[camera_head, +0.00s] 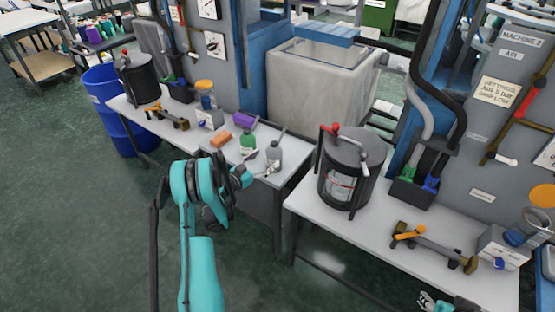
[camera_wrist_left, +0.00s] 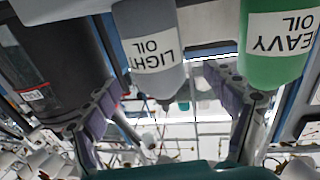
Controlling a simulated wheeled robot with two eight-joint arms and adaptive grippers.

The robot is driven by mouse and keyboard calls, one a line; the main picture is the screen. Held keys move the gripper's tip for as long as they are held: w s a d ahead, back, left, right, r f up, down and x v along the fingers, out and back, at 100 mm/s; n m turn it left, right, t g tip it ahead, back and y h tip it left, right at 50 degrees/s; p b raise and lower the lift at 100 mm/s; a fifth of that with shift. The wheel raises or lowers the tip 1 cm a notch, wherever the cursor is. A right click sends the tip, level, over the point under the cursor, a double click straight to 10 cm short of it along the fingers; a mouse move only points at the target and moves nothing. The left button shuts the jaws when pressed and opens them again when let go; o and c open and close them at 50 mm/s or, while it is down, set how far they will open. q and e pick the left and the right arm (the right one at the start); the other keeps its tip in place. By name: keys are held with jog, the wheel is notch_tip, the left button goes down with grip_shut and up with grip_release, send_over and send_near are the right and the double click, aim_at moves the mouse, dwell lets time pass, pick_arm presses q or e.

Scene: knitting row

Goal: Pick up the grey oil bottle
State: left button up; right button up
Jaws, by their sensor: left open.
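The grey oil bottle (camera_head: 274,157) stands upright near the front right of the middle table (camera_head: 290,170). In the left wrist view the same grey bottle (camera_wrist_left: 148,30) appears upside down, labelled LIGHT OIL. My left gripper (camera_head: 250,170) is just left of and in front of it. It is open and empty. In the wrist view its fingers (camera_wrist_left: 170,110) are spread on either side of the bottle's nozzle line, without visible contact. A small teal and dark part at the bottom right of the head view appears to be my right gripper (camera_head: 438,302); its jaws are unclear.
A green HEAVY OIL bottle (camera_wrist_left: 278,45) stands close beside the grey one. An orange block (camera_head: 220,139) and a purple item (camera_head: 243,119) lie on the same table. A black canister (camera_head: 349,172) stands to the right. The floor at left is clear.

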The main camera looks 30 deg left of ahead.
aim_at(271, 147)
pick_arm(q)
jog(key=b+x, duration=0.2)
jog(key=x, duration=0.3)
jog(key=shift+d, duration=0.15)
jog(key=c, duration=1.5)
jog(key=shift+c, duration=0.2)
jog(key=shift+r, duration=0.1)
notch_tip(271, 147, up, 4)
jog(key=shift+r+p, duration=0.2)
jog(key=shift+p, duration=1.05)
jog(key=s+d+r+p, duration=0.2)
jog(key=d+r, duration=0.4)
jog(key=d, duration=0.5)
jog(key=shift+s+d+r+p, duration=0.2)
jog(key=shift+s+r+p, duration=0.1)
jog(key=shift+p, duration=0.5)
